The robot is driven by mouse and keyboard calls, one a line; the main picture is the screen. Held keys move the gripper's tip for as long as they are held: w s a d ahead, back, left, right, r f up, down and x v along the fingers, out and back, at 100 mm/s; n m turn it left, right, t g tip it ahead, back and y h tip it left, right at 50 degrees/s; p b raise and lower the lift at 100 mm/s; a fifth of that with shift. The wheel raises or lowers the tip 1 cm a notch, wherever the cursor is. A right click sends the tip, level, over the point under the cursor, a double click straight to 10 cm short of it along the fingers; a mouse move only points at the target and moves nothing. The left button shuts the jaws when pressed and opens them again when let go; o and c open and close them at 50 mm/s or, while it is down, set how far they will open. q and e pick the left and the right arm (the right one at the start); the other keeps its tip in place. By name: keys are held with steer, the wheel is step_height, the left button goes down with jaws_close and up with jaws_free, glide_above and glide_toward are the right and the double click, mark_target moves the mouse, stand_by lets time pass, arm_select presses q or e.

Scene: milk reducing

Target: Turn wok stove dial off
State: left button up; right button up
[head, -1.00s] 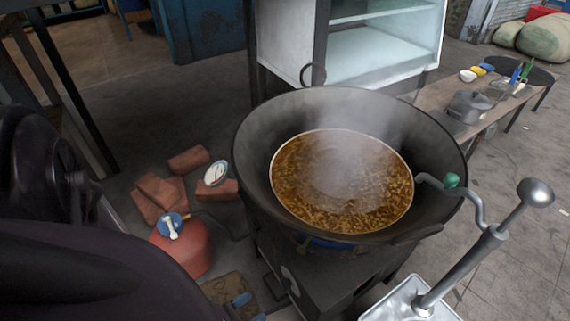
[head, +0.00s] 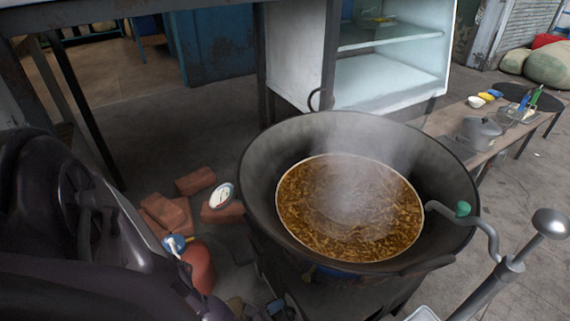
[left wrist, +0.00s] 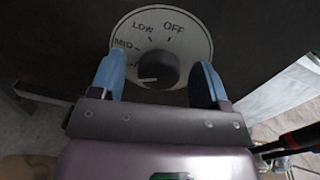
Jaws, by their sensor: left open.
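The stove dial (left wrist: 158,68) shows in the left wrist view as a dark round knob on a white disc marked OFF, LOW and MID. Its white pointer mark faces lower left, below MID and away from OFF. My left gripper (left wrist: 160,82) is open, with one blue finger on each side of the knob; I cannot tell whether they touch it. In the head view, its blue fingertips (head: 275,306) show at the bottom edge by the stove, and the dial is hidden. The wok (head: 262,180) holds steaming brown liquid. My right gripper is not in view.
A red gas tank (head: 201,268) with a blue valve and gauge stands left of the stove, near bricks (head: 195,181). A bench (head: 455,125) with pots lies beyond.

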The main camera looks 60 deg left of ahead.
arm_select(q)
steer(key=shift+c, duration=0.4)
steer(key=c, duration=0.8)
steer(key=shift+c, duration=0.2)
